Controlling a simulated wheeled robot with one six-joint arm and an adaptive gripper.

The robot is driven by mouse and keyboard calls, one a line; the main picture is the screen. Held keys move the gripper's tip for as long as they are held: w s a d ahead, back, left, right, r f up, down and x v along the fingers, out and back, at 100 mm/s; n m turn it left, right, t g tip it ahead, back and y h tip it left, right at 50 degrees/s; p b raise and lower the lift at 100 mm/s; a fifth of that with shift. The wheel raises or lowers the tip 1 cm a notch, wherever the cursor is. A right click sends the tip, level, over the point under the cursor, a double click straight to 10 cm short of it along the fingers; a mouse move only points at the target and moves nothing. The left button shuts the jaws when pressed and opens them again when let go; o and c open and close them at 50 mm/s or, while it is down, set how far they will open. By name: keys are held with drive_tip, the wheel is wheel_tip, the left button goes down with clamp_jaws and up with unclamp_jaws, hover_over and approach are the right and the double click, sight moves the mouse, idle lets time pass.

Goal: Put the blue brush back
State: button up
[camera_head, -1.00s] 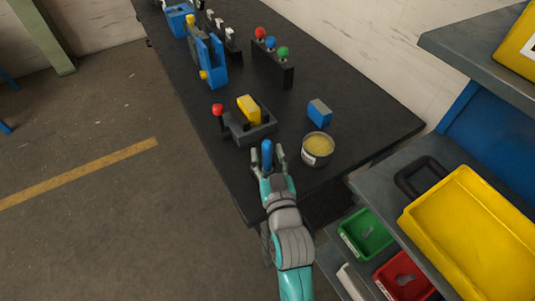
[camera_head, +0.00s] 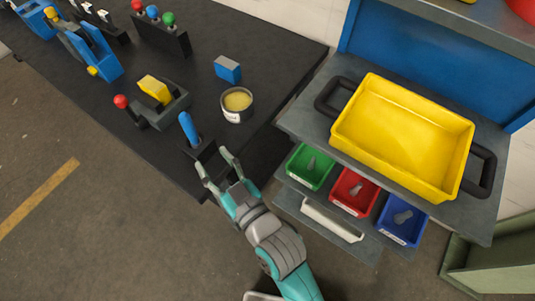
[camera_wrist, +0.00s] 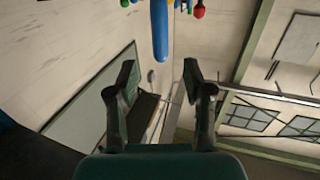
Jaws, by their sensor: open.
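The blue brush (camera_head: 187,128) stands nearly upright at the front part of the black bench, its blue handle up. Its lower end meets a dark piece (camera_head: 203,149) there; I cannot tell whether it sits inside it. My gripper (camera_head: 212,162) is open and empty, on the near side of the brush, with its fingers apart from the handle. In the wrist view the blue handle (camera_wrist: 159,32) shows at the top, beyond and between the open fingertips (camera_wrist: 159,78).
A tin with yellow contents (camera_head: 237,101) and a blue-grey block (camera_head: 227,70) stand behind the brush. A dark fixture with a yellow part (camera_head: 155,90) and red knob is to the left. At right, a shelf rack holds a yellow tray (camera_head: 345,132) and green, red and blue bins.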

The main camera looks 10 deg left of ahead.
drive_tip(key=s+d+f+m+t+h, duration=0.25)
drive_tip(key=d+f, duration=0.25)
drive_tip(key=d, duration=0.6)
drive_tip(key=s+d+f+m+t+h, duration=0.1)
drive_tip(key=s+d+f+m+h, duration=0.25)
drive_tip(key=d, duration=0.75)
drive_tip(key=s+d+m+h, duration=0.4)
drive_tip(key=s+d+h, duration=0.3)
drive_tip(key=s+d, duration=0.6)
drive_tip(key=s, duration=0.3)
drive_tip(key=shift+s+d+h, duration=0.25)
drive_tip(key=shift+s+h, duration=0.15)
